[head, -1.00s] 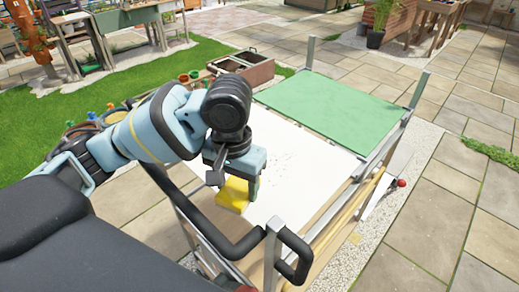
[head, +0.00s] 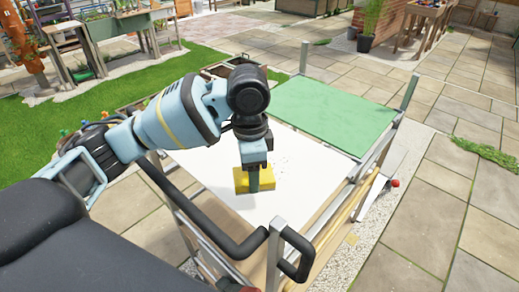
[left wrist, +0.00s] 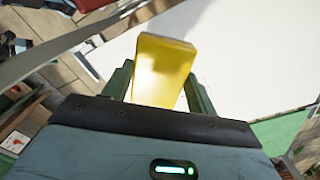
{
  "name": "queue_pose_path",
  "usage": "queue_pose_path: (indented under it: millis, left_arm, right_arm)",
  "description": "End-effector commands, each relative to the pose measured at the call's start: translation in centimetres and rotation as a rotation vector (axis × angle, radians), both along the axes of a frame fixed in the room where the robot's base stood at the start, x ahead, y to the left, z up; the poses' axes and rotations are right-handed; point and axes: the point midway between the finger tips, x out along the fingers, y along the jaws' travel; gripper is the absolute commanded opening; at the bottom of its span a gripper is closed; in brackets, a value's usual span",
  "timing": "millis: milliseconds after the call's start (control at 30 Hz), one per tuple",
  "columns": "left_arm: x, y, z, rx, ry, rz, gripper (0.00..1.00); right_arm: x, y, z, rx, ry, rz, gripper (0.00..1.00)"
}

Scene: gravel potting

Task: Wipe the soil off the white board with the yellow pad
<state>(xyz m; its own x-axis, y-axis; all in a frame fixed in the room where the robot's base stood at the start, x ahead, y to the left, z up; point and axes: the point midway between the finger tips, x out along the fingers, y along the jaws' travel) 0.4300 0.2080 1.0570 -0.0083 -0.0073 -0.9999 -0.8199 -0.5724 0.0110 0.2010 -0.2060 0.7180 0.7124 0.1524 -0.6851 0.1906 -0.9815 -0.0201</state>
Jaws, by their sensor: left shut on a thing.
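The white board (head: 215,172) lies flat on the cart, partly hidden by my left arm. Small dark specks of soil (head: 284,158) show on it, just right of my gripper. My left gripper (head: 254,184) is shut on the yellow pad (head: 241,180) over the board. Whether the pad touches the board I cannot tell. In the left wrist view the yellow pad (left wrist: 162,68) sits between the two green fingers, with the white board (left wrist: 245,60) behind it. My right gripper is not in view.
A green panel (head: 332,113) adjoins the board's far side. Metal posts (head: 411,90) rise at the cart's corners, and a dark handle rail (head: 215,238) runs along the near side. Paving (head: 470,110) lies to the right, grass (head: 40,130) to the left.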

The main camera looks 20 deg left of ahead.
Motion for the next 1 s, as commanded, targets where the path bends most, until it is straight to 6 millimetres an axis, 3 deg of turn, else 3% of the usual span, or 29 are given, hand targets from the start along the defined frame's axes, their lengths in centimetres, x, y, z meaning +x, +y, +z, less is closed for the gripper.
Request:
queue_pose_path:
  millis: [500,700,1000]
  left_arm:
    - [4.0,-0.2,1.8,0.002,-0.013,-0.821,0.39]
    - [4.7,-0.2,2.0,0.003,-0.013,-0.971,0.39]
    - [4.8,-0.1,1.9,0.003,-0.012,-1.000,0.39]
  right_arm:
    - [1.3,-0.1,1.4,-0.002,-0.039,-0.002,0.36]
    - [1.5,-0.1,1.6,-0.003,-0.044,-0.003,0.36]
    - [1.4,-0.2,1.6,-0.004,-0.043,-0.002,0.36]
